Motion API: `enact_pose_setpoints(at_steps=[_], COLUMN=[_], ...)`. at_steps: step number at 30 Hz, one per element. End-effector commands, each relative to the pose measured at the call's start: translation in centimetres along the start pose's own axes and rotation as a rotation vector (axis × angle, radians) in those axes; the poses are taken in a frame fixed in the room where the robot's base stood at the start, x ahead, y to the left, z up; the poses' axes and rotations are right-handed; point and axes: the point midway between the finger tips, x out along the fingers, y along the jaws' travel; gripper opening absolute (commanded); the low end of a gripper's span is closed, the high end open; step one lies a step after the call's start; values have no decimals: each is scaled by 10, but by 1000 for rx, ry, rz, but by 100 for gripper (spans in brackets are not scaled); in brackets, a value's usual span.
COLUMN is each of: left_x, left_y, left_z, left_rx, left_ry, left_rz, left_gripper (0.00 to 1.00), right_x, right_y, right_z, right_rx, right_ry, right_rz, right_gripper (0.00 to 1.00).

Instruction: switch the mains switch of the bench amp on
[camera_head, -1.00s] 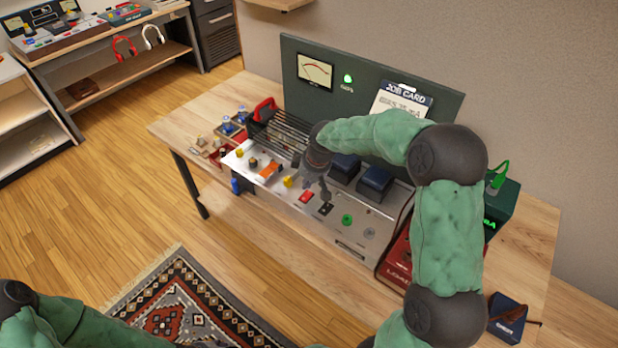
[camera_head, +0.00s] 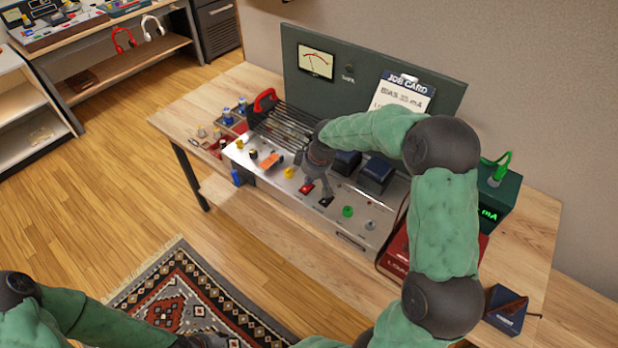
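The bench amp (camera_head: 268,183) is a silver chassis on the wooden bench. Its front deck bears a red switch (camera_head: 306,188), a black switch (camera_head: 326,201) and a green knob or button (camera_head: 347,211). I cannot read which switch is the mains. Contact and finger opening are too small to tell. The SAFE lamp (camera_head: 349,69) on the back panel is dark. My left arm shows at the bottom left, its gripper out of view.
Behind the deck are a wire cage (camera_head: 284,129) and dark transformers (camera_head: 375,174). A red box (camera_head: 396,259) and a green-display meter (camera_head: 497,197) stand at the right. A job card (camera_head: 402,96) hangs on the back panel. A parts tray (camera_head: 214,145) lies left.

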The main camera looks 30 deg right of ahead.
Motion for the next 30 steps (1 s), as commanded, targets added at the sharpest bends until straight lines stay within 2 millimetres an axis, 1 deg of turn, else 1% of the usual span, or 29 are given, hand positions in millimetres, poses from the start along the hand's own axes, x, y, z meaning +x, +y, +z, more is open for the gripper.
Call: enact_pose_setpoints(at_steps=[15, 24, 28, 30], left_x=[-2, -2, -6, -12], left_y=[1, 1, 2, 4], left_z=[0, 0, 0, 0], left_rx=[0, 0, 0, 0], left_ry=[0, 0, 0, 0], left_rz=[0, 0, 0, 0], left_gripper=[52, 52, 52, 52], right_x=[-4, -5, -10, -16], right_y=[-15, -16, -15, -15], right_z=[-1, -1, -4, -7], right_rx=[-1, 0, -1, -1], right_ry=[-1, 0, 0, 1], right_rz=[0, 0, 0, 1], right_gripper=[0, 0, 0, 0])
